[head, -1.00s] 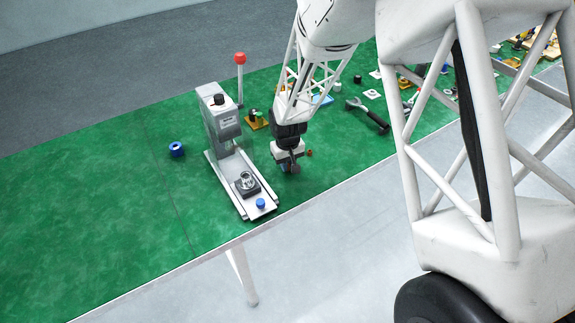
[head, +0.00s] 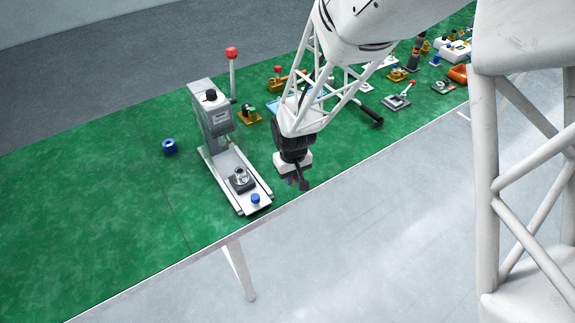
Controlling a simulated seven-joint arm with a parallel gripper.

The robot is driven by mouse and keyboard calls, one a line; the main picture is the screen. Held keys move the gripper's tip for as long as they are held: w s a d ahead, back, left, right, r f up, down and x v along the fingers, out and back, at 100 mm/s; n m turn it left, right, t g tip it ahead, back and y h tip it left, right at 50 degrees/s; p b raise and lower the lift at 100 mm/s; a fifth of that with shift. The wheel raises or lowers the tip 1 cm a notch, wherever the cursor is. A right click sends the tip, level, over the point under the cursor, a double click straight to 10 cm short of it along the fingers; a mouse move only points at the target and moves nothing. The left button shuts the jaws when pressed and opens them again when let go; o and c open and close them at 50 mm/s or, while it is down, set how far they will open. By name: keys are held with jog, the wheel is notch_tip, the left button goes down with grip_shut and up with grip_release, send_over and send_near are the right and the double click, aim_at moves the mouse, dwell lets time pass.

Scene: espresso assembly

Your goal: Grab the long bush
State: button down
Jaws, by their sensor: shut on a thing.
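My gripper (head: 298,182) points down beside the right of the press base, close to the table's front edge. Its dark fingers are shut on a small piece. Only a bit of blue (head: 290,181) shows at the fingers; I take it for the long bush, but its shape is mostly hidden. A short blue piece (head: 255,199) stands on the front end of the press base. A blue ring (head: 169,146) lies on the green mat left of the press.
The grey press (head: 216,118) with a red-knobbed lever (head: 232,54) stands left of my gripper. A brown-based fixture (head: 249,116) is behind. Several parts and fixtures, including a lever clamp (head: 397,102), fill the right. The green mat (head: 80,200) at left is mostly bare.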

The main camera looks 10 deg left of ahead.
jog(key=shift+s+d+r, duration=0.1)
jog(key=shift+s+d, duration=0.3)
jog(key=shift+s, duration=0.3)
jog(key=shift+s+d+r, duration=0.1)
jog(key=shift+s+d, duration=0.25)
jog(key=shift+s, duration=0.3)
jog(key=shift+s+d+r, duration=0.1)
jog(key=shift+s+d, duration=0.3)
jog(key=shift+s, duration=0.3)
